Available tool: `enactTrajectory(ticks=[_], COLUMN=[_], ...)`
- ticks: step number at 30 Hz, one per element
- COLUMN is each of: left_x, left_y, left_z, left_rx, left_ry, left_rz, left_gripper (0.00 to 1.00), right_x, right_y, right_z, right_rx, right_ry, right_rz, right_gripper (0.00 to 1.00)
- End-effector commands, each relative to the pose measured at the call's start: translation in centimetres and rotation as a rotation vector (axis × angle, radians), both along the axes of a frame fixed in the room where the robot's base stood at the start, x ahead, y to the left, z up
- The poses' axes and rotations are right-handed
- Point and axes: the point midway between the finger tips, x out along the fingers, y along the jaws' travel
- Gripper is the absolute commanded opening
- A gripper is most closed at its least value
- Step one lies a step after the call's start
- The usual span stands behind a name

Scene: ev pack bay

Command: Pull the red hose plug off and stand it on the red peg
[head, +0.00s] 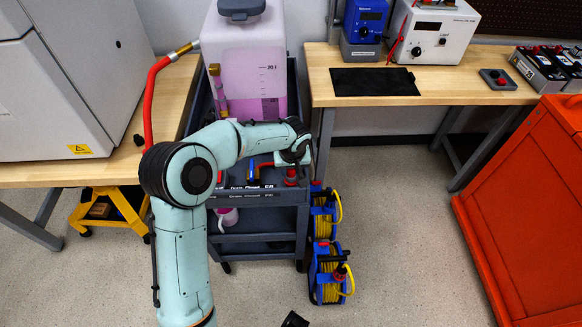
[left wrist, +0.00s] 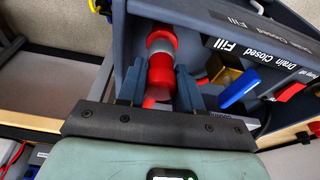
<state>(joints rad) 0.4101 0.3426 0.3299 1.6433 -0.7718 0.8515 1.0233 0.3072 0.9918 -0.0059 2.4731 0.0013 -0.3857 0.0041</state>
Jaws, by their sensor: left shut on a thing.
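My left gripper (head: 294,160) is over the front right corner of the grey cart. In the left wrist view its two dark fingers (left wrist: 160,88) are shut on the red plug (left wrist: 161,72), a round red piece with a grey band and a red end. In the head view a little red (head: 291,178) shows just below the gripper; the arm hides most of it. I cannot tell whether the plug touches the cart or the peg, and I cannot make out the red peg for certain. A dark piece at the bottom edge of the head view may be my right gripper (head: 295,320).
The cart (head: 275,198) carries a tank (head: 248,55) of pink liquid with a red hose (head: 152,95) at its left. Coloured levers, one blue (left wrist: 238,88), sit beside the plug by Drain/Closed/Fill labels. Blue reels (head: 325,260) stand on the floor at right. An orange cabinet (head: 530,200) is farther right.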

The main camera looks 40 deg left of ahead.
Motion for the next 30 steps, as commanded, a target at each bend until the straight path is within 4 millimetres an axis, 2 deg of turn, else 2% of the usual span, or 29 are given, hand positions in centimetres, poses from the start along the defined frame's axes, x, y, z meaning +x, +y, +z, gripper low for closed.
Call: enactTrajectory(ticks=[9,10,11,20,30], left_x=[0.0,0.0,0.0,0.0,-0.4], left_y=[0.0,0.0,0.0,0.0,-0.4], left_z=[-0.7,-0.7,-0.6,-0.6,1.9], left_rx=[0.000,0.000,0.000,0.000,0.001], left_ry=[-0.001,-0.001,-0.001,0.000,-0.001], left_rz=[0.000,0.000,0.000,0.000,-0.001], left_gripper=[0.00,0.38,0.45,0.45,0.45], right_x=[-0.1,-0.1,-0.1,-0.1,0.1], right_y=[0.0,0.0,0.0,0.0,0.0], right_z=[-0.7,-0.7,-0.6,-0.5,0.6], right_rx=[0.000,0.000,0.000,0.000,0.000], right_ry=[0.002,0.002,0.002,0.002,-0.002], right_rz=[0.000,0.000,0.000,0.000,0.000], right_gripper=[1.00,1.00,1.00,1.00,1.00])
